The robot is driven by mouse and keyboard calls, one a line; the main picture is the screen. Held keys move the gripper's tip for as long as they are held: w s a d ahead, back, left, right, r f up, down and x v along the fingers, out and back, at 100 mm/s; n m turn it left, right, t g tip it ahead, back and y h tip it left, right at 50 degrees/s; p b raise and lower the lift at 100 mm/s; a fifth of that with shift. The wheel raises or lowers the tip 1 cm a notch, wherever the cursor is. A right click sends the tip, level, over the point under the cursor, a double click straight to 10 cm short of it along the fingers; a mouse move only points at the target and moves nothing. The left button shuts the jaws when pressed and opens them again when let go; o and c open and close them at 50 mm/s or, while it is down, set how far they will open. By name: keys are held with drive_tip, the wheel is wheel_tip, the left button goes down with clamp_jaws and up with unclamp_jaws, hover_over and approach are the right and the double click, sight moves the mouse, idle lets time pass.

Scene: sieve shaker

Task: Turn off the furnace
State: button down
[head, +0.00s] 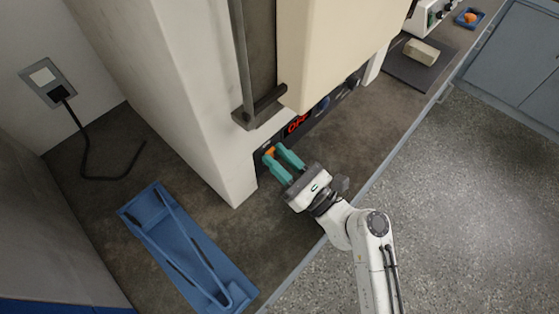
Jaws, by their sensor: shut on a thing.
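The furnace (165,80) is a large cream-white cabinet standing on the dark counter. Its dark lower front panel carries a red lit display (298,123) that appears to read OFF. An orange switch or knob (269,151) sits at the left end of this panel. My gripper (278,154) reaches in from the lower right. Its teal fingers are at the orange control and shut on it; the fingers partly hide it. The furnace door (335,45) is at the upper right, with a dark handle (262,105) at its lower left.
A blue tray (145,222) with a bent metal tool lies on the counter at lower left. A wall outlet (48,80) has a black cable hanging to the counter. A pale block (421,52) lies on a dark mat at upper right. Open floor lies right.

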drive_tip(key=c, duration=0.9)
unclamp_jaws()
drive_tip(key=v, duration=0.4)
drive_tip(key=shift+s+d+f+b, duration=0.15)
drive_tip(key=shift+d+f+b, duration=0.15)
drive_tip(key=shift+b, duration=0.1)
drive_tip(key=s+d, duration=0.2)
drive_tip(key=d, duration=0.1)
drive_tip(key=s+d, duration=0.5)
drive_tip(key=d, duration=0.1)
drive_tip(key=shift+s+d+r+b, duration=0.15)
drive_tip(key=shift+s+d+b, duration=0.2)
